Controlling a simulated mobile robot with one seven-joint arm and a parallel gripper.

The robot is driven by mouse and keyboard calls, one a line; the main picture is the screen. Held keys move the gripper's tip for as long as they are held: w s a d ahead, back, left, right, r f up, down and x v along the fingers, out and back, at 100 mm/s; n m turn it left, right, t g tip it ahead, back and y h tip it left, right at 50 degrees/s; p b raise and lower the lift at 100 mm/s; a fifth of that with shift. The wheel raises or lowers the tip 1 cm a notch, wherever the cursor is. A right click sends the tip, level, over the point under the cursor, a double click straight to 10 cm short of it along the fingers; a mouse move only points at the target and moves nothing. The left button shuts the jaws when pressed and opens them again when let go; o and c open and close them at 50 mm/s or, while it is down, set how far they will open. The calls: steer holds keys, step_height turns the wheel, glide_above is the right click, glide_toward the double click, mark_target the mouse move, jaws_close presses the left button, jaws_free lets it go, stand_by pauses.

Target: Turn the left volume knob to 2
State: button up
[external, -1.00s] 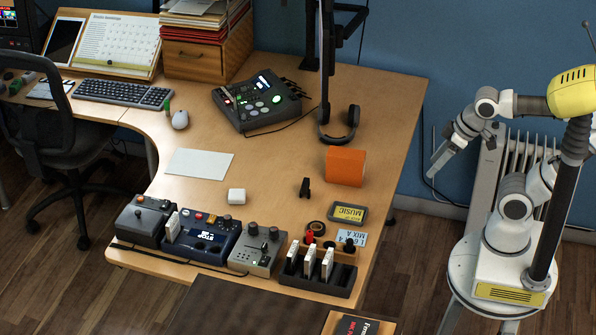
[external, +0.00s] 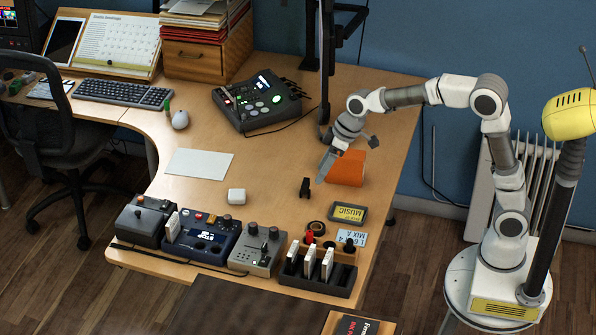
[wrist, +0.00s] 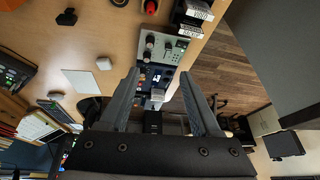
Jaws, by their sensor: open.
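The grey mixer box (external: 256,250) stands at the desk's front edge, between the navy unit and the slotted rack. Two dark knobs rise from its far side: the left knob (external: 252,229) and the right knob (external: 274,232). The box also shows in the wrist view (wrist: 176,50), its knobs along its left side. Knob markings are too small to read. My gripper (external: 322,178) is above the desk beside the orange box, well apart from the knobs. In the wrist view its two fingers (wrist: 160,75) are spread with nothing held between them.
The navy unit (external: 203,240) and a dark pedal (external: 145,222) stand left of the mixer. The slotted rack (external: 318,275) with white cards is on its right. An orange box (external: 347,168), black clip (external: 305,188) and white block (external: 236,196) lie farther back. The central desk is mostly clear.

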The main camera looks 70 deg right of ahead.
steer(key=b, duration=0.1)
glide_toward(275, 229)
steer(key=shift+n, duration=0.3)
steer(key=b+x, duration=0.2)
steer(key=x, duration=0.7)
jaws_close()
